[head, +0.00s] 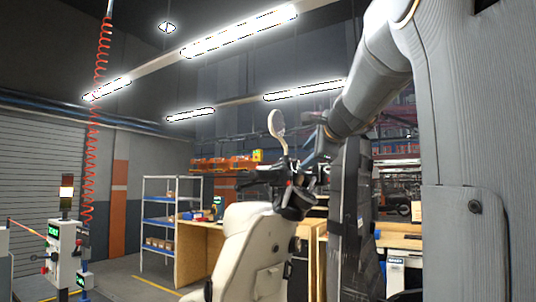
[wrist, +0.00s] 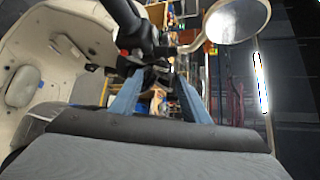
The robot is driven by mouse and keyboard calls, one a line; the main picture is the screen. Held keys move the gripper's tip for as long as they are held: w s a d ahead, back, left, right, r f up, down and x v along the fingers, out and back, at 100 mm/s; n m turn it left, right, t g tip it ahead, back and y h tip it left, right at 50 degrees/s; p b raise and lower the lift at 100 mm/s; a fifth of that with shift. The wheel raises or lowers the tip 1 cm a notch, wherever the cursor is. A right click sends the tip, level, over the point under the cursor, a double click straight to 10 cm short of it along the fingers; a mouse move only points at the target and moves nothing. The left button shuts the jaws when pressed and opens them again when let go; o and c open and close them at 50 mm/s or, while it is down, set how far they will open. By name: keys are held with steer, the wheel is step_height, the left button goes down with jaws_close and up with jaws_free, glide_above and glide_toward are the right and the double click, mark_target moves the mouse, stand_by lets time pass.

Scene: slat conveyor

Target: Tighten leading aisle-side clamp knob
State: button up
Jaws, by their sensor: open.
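My gripper (wrist: 160,76) shows in the wrist view with its two blue fingers apart and nothing clearly held between them. Beyond the fingertips are the dark handlebar parts (wrist: 140,32) of a cream scooter (wrist: 65,45); I cannot tell whether the fingers touch anything. In the head view the cream scooter (head: 245,250) stands at lower middle, with a round mirror (head: 276,124) on a stalk. My arm reaches down from the upper right to behind the handlebar area, and the gripper is hard to make out there. I cannot make out a clamp knob in either view.
A control post (head: 64,245) with a stack light and a coiled red hose (head: 97,130) are at the left. In the wrist view the mirror (wrist: 236,18) is close at upper right.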

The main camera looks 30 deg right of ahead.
mark_target(297, 164)
steer(key=p+x, duration=0.2)
steer(key=x, duration=0.5)
steer(key=shift+w+d, duration=0.2)
steer(key=shift+w, duration=0.1)
steer(key=c, duration=1.1)
steer(key=shift+o, duration=0.2)
